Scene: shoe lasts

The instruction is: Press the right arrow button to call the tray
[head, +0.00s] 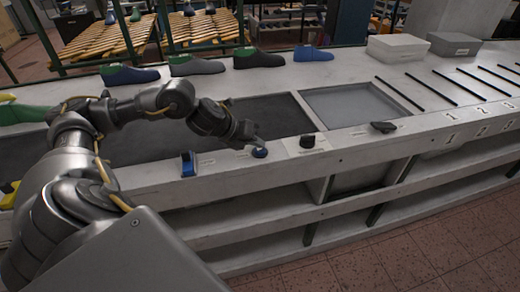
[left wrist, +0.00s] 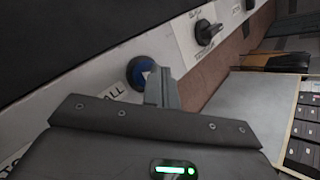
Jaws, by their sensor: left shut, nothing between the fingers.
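A round blue button (head: 259,152) sits on the front ledge of the white bench. In the left wrist view the blue button (left wrist: 140,71) carries a white arrow mark, beside a label ending in "ALL". My left gripper (head: 258,141) is shut and empty, with its tips at the button in the head view. In the left wrist view the shut fingers (left wrist: 161,88) partly cover the button's edge; I cannot tell whether they touch it. No tray can be made out for certain. My right gripper is not in view.
A black knob (head: 307,141) stands on a labelled plate right of the button. A blue upright block (head: 188,164) is to its left and a dark handle (head: 383,127) further right. Several shoe lasts (head: 258,58) and grey boxes (head: 398,47) line the back.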

